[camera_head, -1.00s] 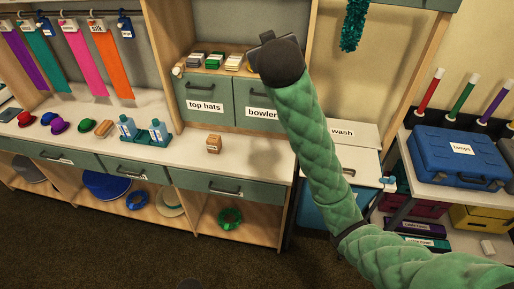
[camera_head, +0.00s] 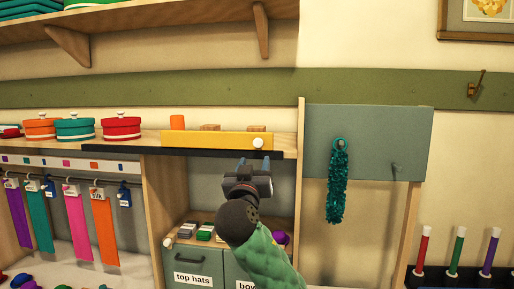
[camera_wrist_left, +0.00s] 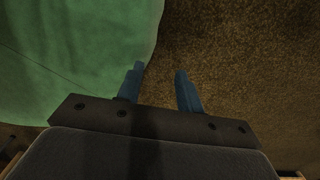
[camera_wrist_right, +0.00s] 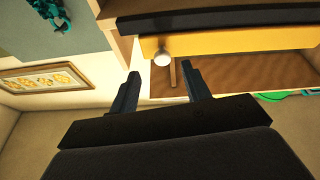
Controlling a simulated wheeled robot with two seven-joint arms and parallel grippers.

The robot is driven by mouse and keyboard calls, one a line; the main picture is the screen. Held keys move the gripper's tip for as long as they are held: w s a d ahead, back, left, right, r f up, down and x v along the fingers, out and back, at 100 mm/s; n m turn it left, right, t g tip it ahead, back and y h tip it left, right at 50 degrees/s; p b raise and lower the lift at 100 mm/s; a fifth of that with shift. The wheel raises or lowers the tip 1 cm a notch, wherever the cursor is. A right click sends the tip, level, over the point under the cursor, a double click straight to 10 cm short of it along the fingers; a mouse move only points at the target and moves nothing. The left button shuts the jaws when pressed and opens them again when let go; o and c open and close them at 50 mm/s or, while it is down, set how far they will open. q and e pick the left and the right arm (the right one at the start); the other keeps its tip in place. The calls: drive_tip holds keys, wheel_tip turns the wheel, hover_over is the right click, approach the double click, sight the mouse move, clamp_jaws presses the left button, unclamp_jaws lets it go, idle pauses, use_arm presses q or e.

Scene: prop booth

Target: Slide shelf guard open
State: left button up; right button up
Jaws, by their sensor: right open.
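The shelf guard (camera_head: 200,140) is a yellow panel along the front of the upper shelf, with a white round knob (camera_head: 258,143) near its right end. A black strip (camera_head: 190,152) runs below it. My right gripper (camera_head: 254,165) is open and empty, fingers pointing up just below the knob. In the right wrist view the guard (camera_wrist_right: 235,40) and knob (camera_wrist_right: 162,58) appear beyond the open fingertips (camera_wrist_right: 161,70), and no contact is visible. My left gripper (camera_wrist_left: 159,74) is open and empty above brown carpet, beside a green padded surface; it is outside the head view.
Behind the guard stand an orange item (camera_head: 177,122) and small wooden blocks (camera_head: 210,128). Round lidded boxes (camera_head: 121,128) sit left on the shelf. A grey-green panel (camera_head: 368,130) with hanging teal tinsel (camera_head: 338,190) is at the right. A wooden upright (camera_head: 300,180) lies between.

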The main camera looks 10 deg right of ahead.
sight(258, 144)
drive_tip(key=shift+w+d+r+m+t+p, duration=0.15)
drive_tip(key=shift+w+r+m+p, duration=0.15)
drive_tip(key=shift+w+r+p, duration=0.3)
drive_tip(key=shift+w+d+r+m+t+p, duration=0.15)
drive_tip(key=shift+w+r+m+p, duration=0.15)
drive_tip(key=shift+w+r+p, duration=0.2)
drive_tip(key=p+x, duration=0.2)
drive_tip(key=x, duration=0.1)
drive_tip(key=shift+w+r, duration=0.1)
drive_tip(key=shift+w, duration=0.05)
drive_tip(key=shift+p+x, duration=0.5)
drive_tip(key=shift+x, duration=0.3)
use_arm(q)
drive_tip(key=shift+t, duration=0.6)
drive_tip(key=r, duration=0.2)
drive_tip(key=s+r, duration=0.1)
drive_tip(key=r, duration=0.1)
drive_tip(key=shift+s, duration=0.2)
use_arm(e)
drive_tip(key=shift+c, duration=0.5)
use_arm(q)
drive_tip(key=shift+f, duration=0.1)
use_arm(e)
clamp_jaws()
